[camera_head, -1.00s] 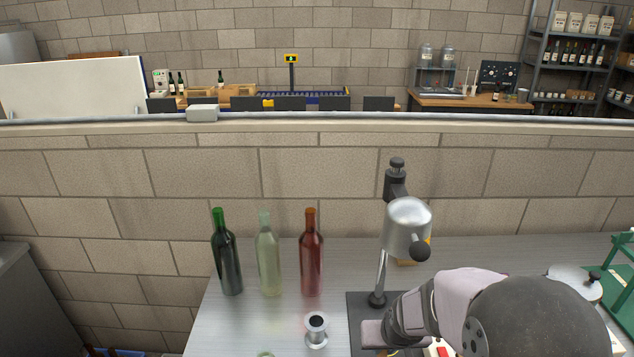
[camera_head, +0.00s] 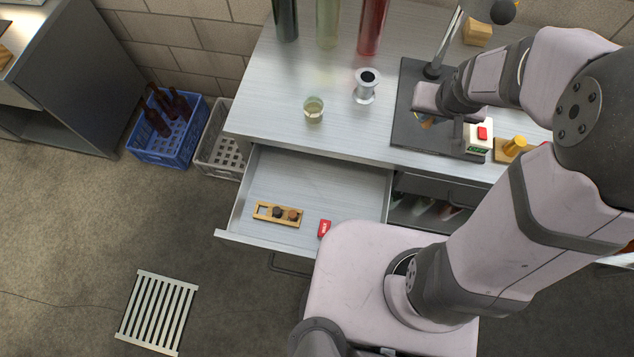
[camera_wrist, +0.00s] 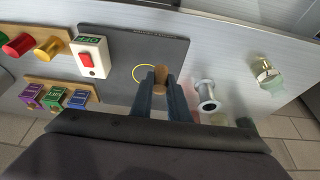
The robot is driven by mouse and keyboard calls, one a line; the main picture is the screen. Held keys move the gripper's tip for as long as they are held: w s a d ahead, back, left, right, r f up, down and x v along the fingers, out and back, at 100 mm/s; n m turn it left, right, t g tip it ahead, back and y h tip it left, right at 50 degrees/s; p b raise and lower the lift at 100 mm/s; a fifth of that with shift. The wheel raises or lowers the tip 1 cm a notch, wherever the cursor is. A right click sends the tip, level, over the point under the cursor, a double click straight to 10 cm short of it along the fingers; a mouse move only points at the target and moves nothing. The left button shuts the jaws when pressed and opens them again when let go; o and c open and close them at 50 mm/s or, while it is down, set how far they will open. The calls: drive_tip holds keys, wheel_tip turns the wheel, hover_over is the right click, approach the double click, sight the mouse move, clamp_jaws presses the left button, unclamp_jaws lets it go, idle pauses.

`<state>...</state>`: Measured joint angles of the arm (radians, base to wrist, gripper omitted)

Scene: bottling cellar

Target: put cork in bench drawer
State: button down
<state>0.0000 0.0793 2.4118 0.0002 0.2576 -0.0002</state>
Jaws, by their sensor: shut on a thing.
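The cork (camera_wrist: 161,77) is a small brown cylinder between the tips of my gripper (camera_wrist: 163,88) in the wrist view. My gripper is shut on it, over the dark base plate (camera_wrist: 122,62) and beside a yellow ring (camera_wrist: 141,72) marked there. In the head view my gripper (camera_head: 426,120) is over the same plate, and the cork cannot be made out clearly. The bench drawer (camera_head: 345,183) is pulled open at the front of the bench, below and left of my gripper. Its floor has bare room at the back and right.
A switch box (camera_head: 478,139) is right of my gripper; bottles stand behind.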

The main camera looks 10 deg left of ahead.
drive_tip(key=s+a+n+g+y+b, duration=0.2)
drive_tip(key=a+n, duration=0.5)
drive_tip(key=a, duration=1.5)
drive_tip(key=s+a+n+y+b, duration=0.25)
drive_tip(key=s+a+n, duration=0.25)
drive_tip(key=s+a, duration=0.9)
wheel_tip(320, 180, down, 16)
drive_tip(key=w, duration=0.1)
drive_tip(key=shift+a+b, duration=0.25)
drive_tip(key=shift+b, duration=0.05)
drive_tip(key=shift+f+h, duration=0.15)
drive_tip(key=shift+h, duration=0.1)
wheel_tip(320, 180, down, 6)
drive_tip(key=b, duration=0.4)
drive_tip(key=shift+r, duration=0.25)
drive_tip(key=shift+w+f, duration=0.1)
drive_tip(key=shift+f, duration=0.05)
